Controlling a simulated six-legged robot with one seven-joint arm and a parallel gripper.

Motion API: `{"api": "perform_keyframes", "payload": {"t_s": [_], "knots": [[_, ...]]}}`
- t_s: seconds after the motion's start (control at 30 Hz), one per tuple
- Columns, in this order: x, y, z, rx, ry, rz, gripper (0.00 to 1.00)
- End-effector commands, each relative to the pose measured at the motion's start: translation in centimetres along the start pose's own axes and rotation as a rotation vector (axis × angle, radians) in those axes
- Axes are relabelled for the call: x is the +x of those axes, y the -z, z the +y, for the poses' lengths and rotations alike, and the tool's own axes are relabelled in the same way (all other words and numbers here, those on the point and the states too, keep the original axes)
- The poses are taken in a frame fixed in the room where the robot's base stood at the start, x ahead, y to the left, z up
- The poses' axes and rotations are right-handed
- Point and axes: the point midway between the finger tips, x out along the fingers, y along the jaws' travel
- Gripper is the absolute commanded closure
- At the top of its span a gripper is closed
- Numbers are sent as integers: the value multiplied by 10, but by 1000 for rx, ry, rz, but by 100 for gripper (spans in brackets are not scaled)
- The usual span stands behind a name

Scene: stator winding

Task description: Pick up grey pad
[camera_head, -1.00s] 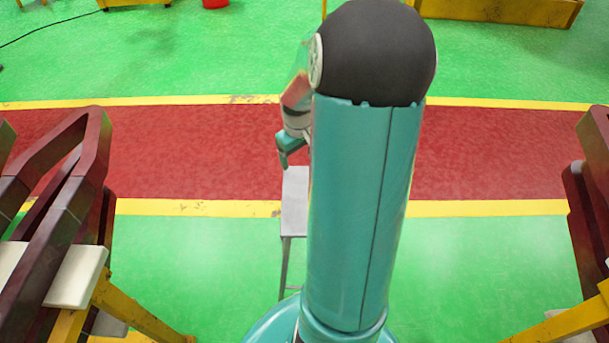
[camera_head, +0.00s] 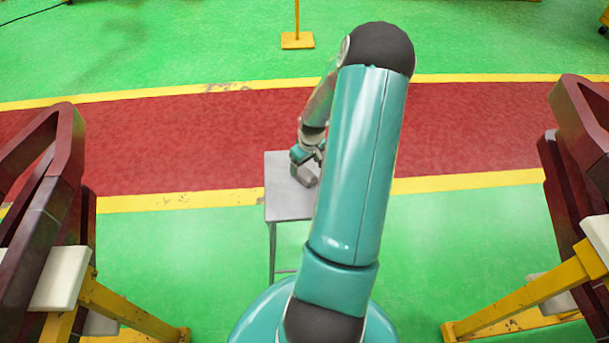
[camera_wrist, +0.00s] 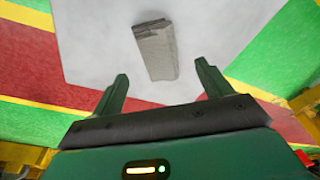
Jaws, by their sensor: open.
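The grey pad (camera_wrist: 157,50) is a small block lying on a light grey table (camera_wrist: 95,40) in the wrist view. It is tilted slightly there and lies just beyond and between the fingertips. My gripper (camera_wrist: 160,84) is open and empty, with one finger on each side of the pad's near end and apart from it. In the head view the pad (camera_head: 307,174) shows at my gripper (camera_head: 303,158), over the small grey table (camera_head: 285,205). My arm hides the right part of the table.
Dark red frames with white blocks and yellow stands rise at the left (camera_head: 50,200) and right (camera_head: 580,130). A yellow post base (camera_head: 297,40) stands on the far green floor. The floor between the frames is open around the table.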

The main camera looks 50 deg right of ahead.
Motion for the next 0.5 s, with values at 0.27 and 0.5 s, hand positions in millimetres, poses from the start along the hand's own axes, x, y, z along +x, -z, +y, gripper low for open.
{"api": "perform_keyframes", "payload": {"t_s": [0.27, 0.5], "knots": [[38, -1, 1, -1, 2, -2, 22], [52, -1, 2, -1, 0, -1, 22]]}}
